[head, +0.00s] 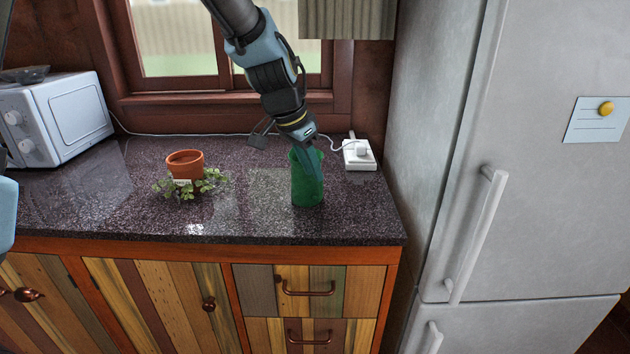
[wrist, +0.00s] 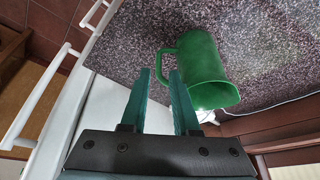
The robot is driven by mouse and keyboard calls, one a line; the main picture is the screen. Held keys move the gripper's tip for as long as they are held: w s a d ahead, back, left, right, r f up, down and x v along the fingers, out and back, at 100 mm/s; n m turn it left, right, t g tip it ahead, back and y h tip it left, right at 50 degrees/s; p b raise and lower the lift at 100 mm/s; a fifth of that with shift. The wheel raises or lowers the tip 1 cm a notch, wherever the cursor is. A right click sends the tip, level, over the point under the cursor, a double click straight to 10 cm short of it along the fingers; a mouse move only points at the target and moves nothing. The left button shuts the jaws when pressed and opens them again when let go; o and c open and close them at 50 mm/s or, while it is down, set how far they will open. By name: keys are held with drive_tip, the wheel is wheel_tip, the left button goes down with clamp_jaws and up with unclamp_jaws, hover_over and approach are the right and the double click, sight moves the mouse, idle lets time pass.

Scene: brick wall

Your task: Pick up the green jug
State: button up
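The green jug (head: 307,190) stands upright on the dark speckled countertop (head: 240,215), near its right end. In the wrist view the jug (wrist: 203,68) is right of centre, its open mouth towards the bottom of the picture and its handle (wrist: 160,64) towards the left. My gripper (head: 312,172) comes down from above and overlaps the jug in the head view. In the wrist view my gripper (wrist: 160,74) is open, its two teal fingers apart. The handle appears between and just beyond the fingertips. I cannot tell whether a finger touches the jug.
A potted plant (head: 185,165) stands left of the jug, with a white microwave (head: 55,118) at the far left. A white socket box with a cable (head: 359,155) sits behind the jug to the right. A tall fridge (head: 520,150) borders the counter on the right.

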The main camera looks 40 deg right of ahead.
sight(321, 197)
drive_tip(key=shift+p+x, duration=1.35)
drive_tip(key=shift+x, duration=2.2)
clamp_jaws()
